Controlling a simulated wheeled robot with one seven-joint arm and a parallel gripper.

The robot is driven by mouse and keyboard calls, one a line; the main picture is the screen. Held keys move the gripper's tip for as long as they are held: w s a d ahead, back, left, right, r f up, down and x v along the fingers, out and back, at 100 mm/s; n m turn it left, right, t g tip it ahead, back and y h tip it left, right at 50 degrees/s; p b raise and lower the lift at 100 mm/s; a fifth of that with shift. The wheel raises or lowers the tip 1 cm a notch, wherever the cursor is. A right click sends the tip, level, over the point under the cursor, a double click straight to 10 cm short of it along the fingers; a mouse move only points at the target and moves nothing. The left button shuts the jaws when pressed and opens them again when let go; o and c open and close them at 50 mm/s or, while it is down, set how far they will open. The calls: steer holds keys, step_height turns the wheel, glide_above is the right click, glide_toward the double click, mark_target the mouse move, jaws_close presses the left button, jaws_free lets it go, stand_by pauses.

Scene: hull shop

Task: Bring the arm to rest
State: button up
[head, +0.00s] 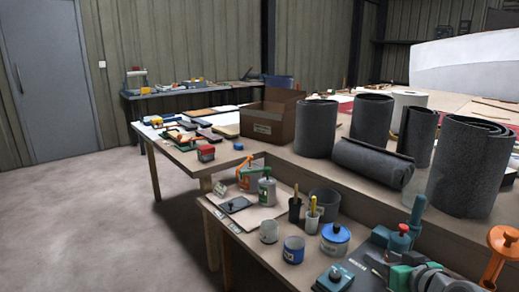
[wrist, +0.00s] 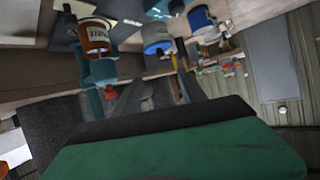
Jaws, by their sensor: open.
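My gripper (wrist: 140,88) shows in the wrist view as two grey fingers standing well apart, with nothing visible between them. Its broad green body with a dark edge fills the lower part of that view. The wrist picture is turned over, so containers hang from the top. In the head view a dark grey and green part at the lower right corner seems to be my gripper, low over the bench end and cut by the frame edge.
Close by on the low bench are a blue-lidded pot (head: 335,240), a blue-labelled can (head: 293,250) and a teal tool (head: 335,278). Dark rolls (head: 470,168) stand on the table behind. Open floor (head: 80,225) lies left.

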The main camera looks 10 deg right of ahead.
steer(key=a+r+n+g+y+p, duration=0.1)
steer(key=a+r+g+p, duration=0.5)
steer(key=a+p, duration=0.55)
steer(key=s+a+r+g+h+p, duration=0.1)
steer(key=s+a+r+g+p, duration=0.2)
steer(key=s+a+r+p, duration=0.6)
steer(key=s+p, duration=0.2)
steer(key=p, duration=0.1)
steer(key=shift+a+r+g, duration=0.15)
steer(key=shift+a+g, duration=0.15)
steer(key=shift+g, duration=0.1)
